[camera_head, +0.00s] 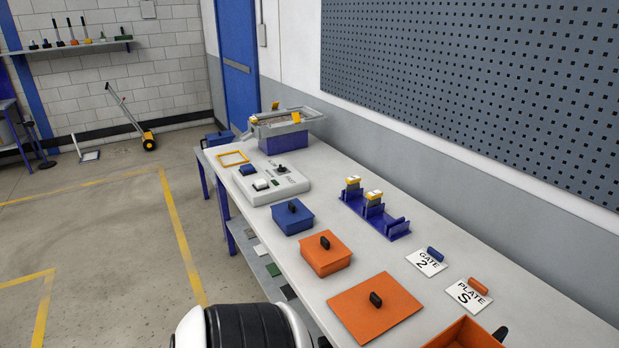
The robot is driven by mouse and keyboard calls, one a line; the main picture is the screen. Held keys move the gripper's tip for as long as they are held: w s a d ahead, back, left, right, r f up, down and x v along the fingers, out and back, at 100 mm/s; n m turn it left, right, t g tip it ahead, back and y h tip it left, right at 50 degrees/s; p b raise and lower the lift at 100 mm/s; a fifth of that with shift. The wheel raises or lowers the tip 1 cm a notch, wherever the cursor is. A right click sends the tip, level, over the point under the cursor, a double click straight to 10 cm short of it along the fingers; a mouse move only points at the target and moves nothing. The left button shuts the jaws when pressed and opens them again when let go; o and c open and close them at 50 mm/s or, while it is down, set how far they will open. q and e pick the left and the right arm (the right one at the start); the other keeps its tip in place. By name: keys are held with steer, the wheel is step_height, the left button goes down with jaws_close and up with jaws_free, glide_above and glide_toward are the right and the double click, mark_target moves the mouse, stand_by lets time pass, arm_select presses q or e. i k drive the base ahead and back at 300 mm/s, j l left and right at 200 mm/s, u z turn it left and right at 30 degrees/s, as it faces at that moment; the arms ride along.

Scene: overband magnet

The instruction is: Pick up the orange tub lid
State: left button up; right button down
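A flat orange lid (365,312) with a black knob (376,299) lies on the bench near the bottom of the head view. An open orange tub (462,334) stands to its right, cut off by the bottom edge. Another orange tub (325,262) has its lid on, also with a black knob, just behind the flat lid. I cannot make out either gripper; only a white and black part of my own body shows at the bottom. Nothing is seen touching the flat lid.
A blue lidded tub (292,222), a grey control box (272,186) and a purple rack (375,218) with yellow-topped items stand further back on the bench (440,290). Cards reading GATE 2 (426,263) and PLATE S (468,295) lie to the right. A pegboard wall borders the bench.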

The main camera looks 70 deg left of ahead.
mark_target(373, 307)
steer(key=u, duration=1.75)
